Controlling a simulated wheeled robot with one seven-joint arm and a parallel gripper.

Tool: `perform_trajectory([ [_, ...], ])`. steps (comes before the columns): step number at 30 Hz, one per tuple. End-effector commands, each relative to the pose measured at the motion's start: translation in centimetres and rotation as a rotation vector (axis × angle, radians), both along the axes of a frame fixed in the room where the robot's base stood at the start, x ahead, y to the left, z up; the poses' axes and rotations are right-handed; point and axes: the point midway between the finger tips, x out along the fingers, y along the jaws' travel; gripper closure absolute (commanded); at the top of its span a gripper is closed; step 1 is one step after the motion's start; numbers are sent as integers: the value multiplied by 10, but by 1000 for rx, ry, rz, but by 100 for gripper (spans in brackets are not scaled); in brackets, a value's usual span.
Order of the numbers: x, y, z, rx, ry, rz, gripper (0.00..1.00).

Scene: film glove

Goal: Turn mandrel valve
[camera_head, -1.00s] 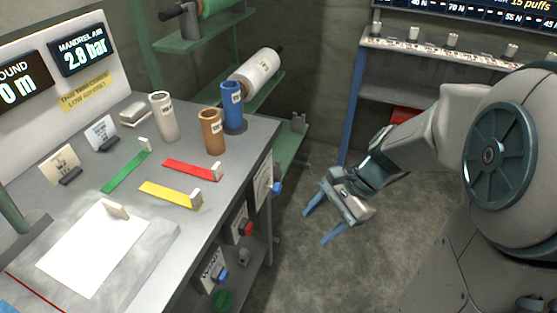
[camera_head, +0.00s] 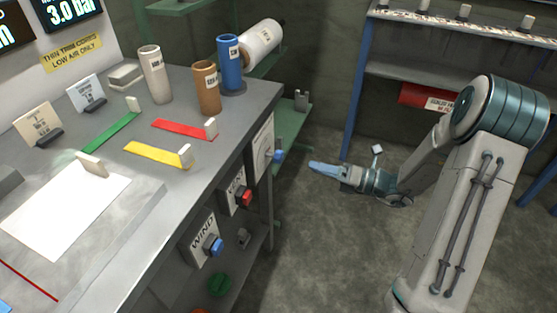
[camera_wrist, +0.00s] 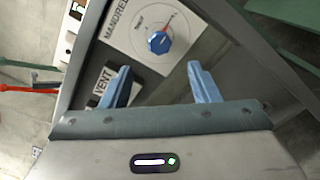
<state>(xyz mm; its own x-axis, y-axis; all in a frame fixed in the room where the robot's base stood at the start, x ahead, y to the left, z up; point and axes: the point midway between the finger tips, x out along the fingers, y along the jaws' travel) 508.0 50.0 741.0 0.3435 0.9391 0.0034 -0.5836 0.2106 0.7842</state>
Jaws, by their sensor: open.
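The mandrel valve is a blue knob (camera_wrist: 159,42) on a white dial plate (camera_wrist: 135,32) marked MANDREL, with a red pointer line on the dial. In the head view the knob (camera_head: 278,155) sticks out from the right end face of the bench, seen edge-on. My gripper (camera_head: 314,167) is open and empty, to the right of the knob with its fingers pointing left towards it. In the wrist view the two blue fingers of my gripper (camera_wrist: 158,80) are spread, and the knob shows beyond and between them. The fingers appear apart from it.
The VENT plate has a red button (camera_head: 245,197); the WIND plate has a blue knob (camera_head: 214,246). Cups and coloured strips lie on the bench top (camera_head: 120,205). The floor (camera_head: 330,240) is clear. A pressure display (camera_head: 72,10) reads 3.0 bar.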

Motion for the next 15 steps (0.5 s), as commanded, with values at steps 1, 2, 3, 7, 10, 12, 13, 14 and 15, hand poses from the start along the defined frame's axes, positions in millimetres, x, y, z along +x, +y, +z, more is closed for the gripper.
perform_trajectory([
  [1, 2, 10, -1, -1, -1, 4, 45],
  [2, 4, 15, -1, -1, -1, 4, 45],
  [3, 7, 24, -1, -2, -1, 7, 45],
  [7, 17, 51, -2, -3, -3, 7, 45],
  [10, 24, 71, -2, -3, -3, 7, 45],
  [12, 28, 82, -2, -4, -3, 5, 45],
  [13, 30, 87, -2, -3, -3, 6, 45],
  [14, 31, 92, -1, -3, -3, 6, 45],
  [15, 34, 96, -1, -4, -3, 5, 45],
])
